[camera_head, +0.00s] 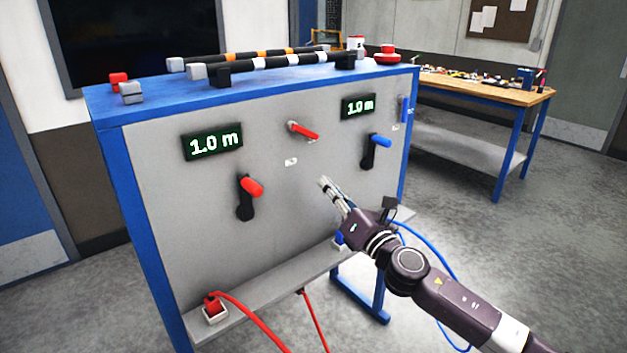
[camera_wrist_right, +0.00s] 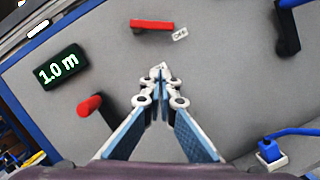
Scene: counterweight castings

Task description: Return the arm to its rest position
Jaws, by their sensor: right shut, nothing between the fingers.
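My right gripper (camera_head: 326,185) is shut and empty in the head view, in front of the grey panel (camera_head: 300,225). Its arm comes in from the lower right. In the right wrist view the fingertips (camera_wrist_right: 160,72) meet below a red lever (camera_wrist_right: 152,25) and beside a red-handled crank (camera_wrist_right: 90,105). I cannot tell whether the fingertips touch the panel. My left gripper is not in either view.
The panel has two displays reading 1.0 m (camera_head: 213,144), a red-handled crank (camera_head: 251,188) and a blue-handled crank (camera_head: 380,141). Red (camera_head: 250,318) and blue (camera_head: 430,246) hoses hang below. Striped bars (camera_head: 262,64) lie on top. A wooden workbench (camera_head: 480,90) stands behind right.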

